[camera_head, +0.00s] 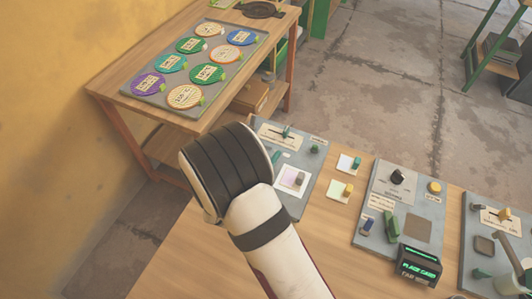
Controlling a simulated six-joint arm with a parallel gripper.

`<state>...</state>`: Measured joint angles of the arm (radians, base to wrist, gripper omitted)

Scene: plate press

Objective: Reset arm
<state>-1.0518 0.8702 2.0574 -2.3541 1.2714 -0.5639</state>
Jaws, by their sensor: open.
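My arm (265,235) rises from the bottom of the view, white with a dark band, and ends in a thick black ribbed joint with white edges over the near table's left end. My gripper is not visible in this view, so I cannot see its fingers or whether it holds anything.
The near wooden table (210,265) bears several grey control panels, small coloured blocks on pale pads, and a black box with a lit green display (419,265). A side table (115,85) carries a grey tray (128,87) of several coloured round plates. Concrete floor (400,80) lies open beyond.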

